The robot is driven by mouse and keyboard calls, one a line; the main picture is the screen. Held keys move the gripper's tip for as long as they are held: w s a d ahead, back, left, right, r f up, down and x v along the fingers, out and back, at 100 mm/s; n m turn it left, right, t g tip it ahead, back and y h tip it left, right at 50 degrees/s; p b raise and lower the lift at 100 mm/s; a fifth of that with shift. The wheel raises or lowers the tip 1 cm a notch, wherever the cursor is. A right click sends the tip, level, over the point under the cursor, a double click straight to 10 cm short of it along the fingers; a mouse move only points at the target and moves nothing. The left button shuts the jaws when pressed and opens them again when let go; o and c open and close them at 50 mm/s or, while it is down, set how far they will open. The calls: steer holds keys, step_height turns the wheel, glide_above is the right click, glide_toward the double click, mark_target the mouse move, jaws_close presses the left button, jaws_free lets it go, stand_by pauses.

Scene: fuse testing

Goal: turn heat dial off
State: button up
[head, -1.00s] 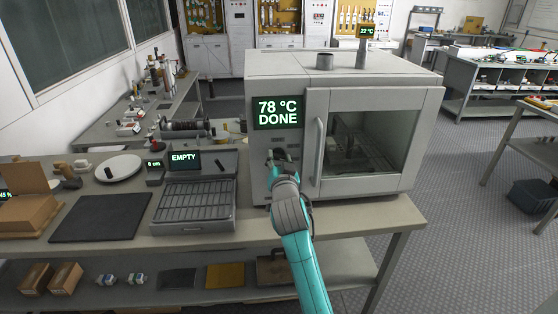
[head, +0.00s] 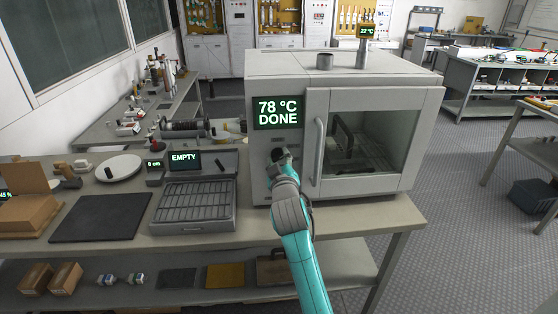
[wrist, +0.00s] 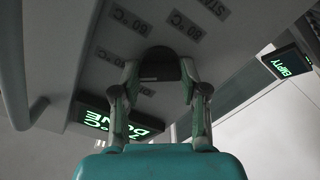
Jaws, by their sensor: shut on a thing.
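The oven (head: 370,70) is a grey box with a glass door on the bench. Its screen (head: 278,112) reads "78 °C DONE". My gripper (head: 279,156) is at the oven's front panel, below the screen and left of the door handle. In the wrist view my gripper (wrist: 160,88) has its two fingers on either side of the dark heat dial (wrist: 160,66) and is shut on it. Labels for temperatures and a partly cut-off "STA..." label surround the dial.
The door handle (head: 319,152) stands out just right of my gripper. A grated tray unit (head: 193,208) with an "EMPTY" screen (head: 185,160) stands to the left on the bench. A dark mat (head: 98,218) lies farther left.

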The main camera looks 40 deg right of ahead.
steer(key=n, duration=0.5)
steer(key=shift+f+n, duration=0.1)
steer(key=shift+n, duration=0.2)
steer(key=n, duration=0.5)
steer(key=shift+n, duration=0.3)
steer(key=o, duration=1.1)
steer(key=shift+o, duration=0.2)
steer(key=shift+s, duration=0.1)
steer(key=v, duration=1.2)
